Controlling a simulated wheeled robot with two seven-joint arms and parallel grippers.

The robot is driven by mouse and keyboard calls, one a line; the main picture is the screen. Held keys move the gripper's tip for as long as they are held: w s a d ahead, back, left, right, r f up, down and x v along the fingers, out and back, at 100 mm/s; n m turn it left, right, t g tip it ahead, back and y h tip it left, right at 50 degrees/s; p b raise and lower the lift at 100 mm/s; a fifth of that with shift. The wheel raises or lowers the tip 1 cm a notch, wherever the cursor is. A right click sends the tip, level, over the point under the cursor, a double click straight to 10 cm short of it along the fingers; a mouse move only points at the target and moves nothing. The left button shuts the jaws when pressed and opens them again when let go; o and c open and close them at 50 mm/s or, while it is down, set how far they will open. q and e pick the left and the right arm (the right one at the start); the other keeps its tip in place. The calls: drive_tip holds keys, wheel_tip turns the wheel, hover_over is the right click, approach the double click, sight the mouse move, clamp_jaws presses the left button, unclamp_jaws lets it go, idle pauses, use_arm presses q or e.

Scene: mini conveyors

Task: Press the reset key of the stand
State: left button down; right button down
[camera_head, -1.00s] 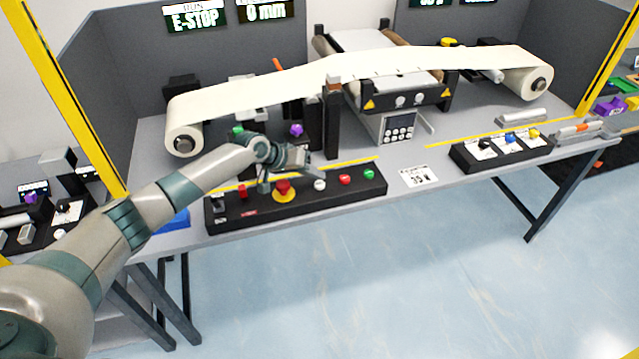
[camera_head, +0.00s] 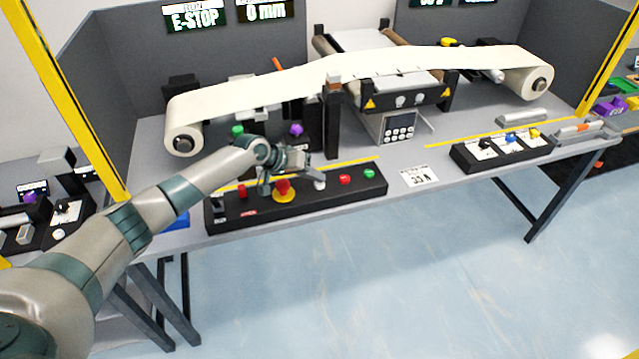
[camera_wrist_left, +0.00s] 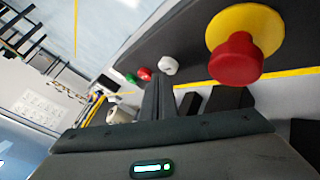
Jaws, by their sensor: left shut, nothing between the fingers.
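The black control stand (camera_head: 340,194) lies along the table's front edge. It carries a red mushroom button on a yellow collar (camera_head: 283,188), a white button (camera_head: 319,184), and red and green buttons to the right. No reset label is readable. My left gripper (camera_head: 317,175) is shut and empty, its tips just above the white button and partly over it. In the left wrist view the shut fingers (camera_wrist_left: 158,85) point toward the white button (camera_wrist_left: 168,66), with the red mushroom button (camera_wrist_left: 236,60) close at the right. I cannot tell whether the tips touch the white button.
The screen behind (camera_head: 195,19) reads E-STOP. A paper web (camera_head: 250,86) runs between two rolls behind the stand. A dark post (camera_head: 332,125) stands behind my gripper. A second control box (camera_head: 500,150) sits to the right, with a small printed card (camera_head: 419,175) between.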

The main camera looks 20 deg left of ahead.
sight(316, 185)
use_arm(q)
drive_tip(key=shift+f, duration=0.5)
idle(0.6)
drive_tip(key=shift+r, duration=0.15)
drive_tip(key=shift+r+p, duration=0.35)
drive_tip(key=shift+r, duration=0.4)
drive_tip(key=shift+r, duration=0.1)
drive_tip(key=shift+r+p, duration=2.2)
drive_tip(key=shift+r, duration=0.25)
drive_tip(key=shift+s+f, duration=0.1)
